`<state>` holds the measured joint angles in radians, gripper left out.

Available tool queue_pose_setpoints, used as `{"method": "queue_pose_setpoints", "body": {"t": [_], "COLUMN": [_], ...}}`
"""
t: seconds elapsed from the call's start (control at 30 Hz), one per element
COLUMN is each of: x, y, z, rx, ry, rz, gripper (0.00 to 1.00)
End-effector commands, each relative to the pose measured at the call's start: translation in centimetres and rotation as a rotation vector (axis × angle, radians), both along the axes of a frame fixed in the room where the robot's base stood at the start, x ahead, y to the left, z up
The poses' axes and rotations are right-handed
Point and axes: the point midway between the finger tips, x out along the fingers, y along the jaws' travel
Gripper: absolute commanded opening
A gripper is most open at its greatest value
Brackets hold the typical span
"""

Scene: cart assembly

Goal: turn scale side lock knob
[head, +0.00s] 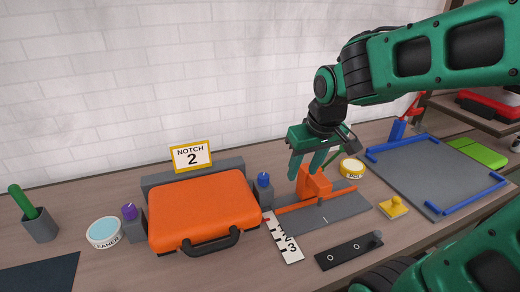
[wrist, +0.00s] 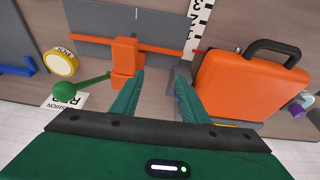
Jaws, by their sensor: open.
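A blue knob (head: 263,180) tops a grey block just right of the orange case (head: 205,205), on the side of the white number scale (head: 283,238). A purple knob (head: 130,212) tops a matching grey block on the case's left; it also shows in the wrist view (wrist: 301,108). My gripper (head: 305,176) is open and empty, pointing down, to the right of the blue knob and apart from it. In the wrist view its fingers (wrist: 160,85) straddle the gap between the orange block and the case. There, the blue knob is not clearly visible near the right finger.
An orange block (head: 314,183) with a green ball-ended lever (wrist: 67,91) stands close by my fingers on a grey plate. A sign reading NOTCH 2 (head: 191,155) stands behind the case. A yellow tape roll (head: 351,168) and a blue-railed grey board (head: 430,170) lie to the right.

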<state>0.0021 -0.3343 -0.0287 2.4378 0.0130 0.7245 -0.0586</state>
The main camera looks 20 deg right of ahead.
Motion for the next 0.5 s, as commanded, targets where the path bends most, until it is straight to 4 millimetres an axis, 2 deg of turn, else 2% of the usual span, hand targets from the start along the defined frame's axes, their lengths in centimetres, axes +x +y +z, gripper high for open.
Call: {"method": "queue_pose_setpoints", "body": {"t": [0.03, 0.2, 0.4, 0.5], "x": [1.5, 5.1, 8.6, 9.8], "y": [1.2, 3.5, 5.5, 6.3], "z": [0.2, 0.8, 1.0, 1.0], "rx": [-0.004, -0.019, -0.037, -0.042], "ry": [0.011, 0.092, 0.219, 0.263], "rz": [0.048, 0.167, 0.291, 0.335], "gripper": [0.41, 0.41, 0.41, 0.41]}}
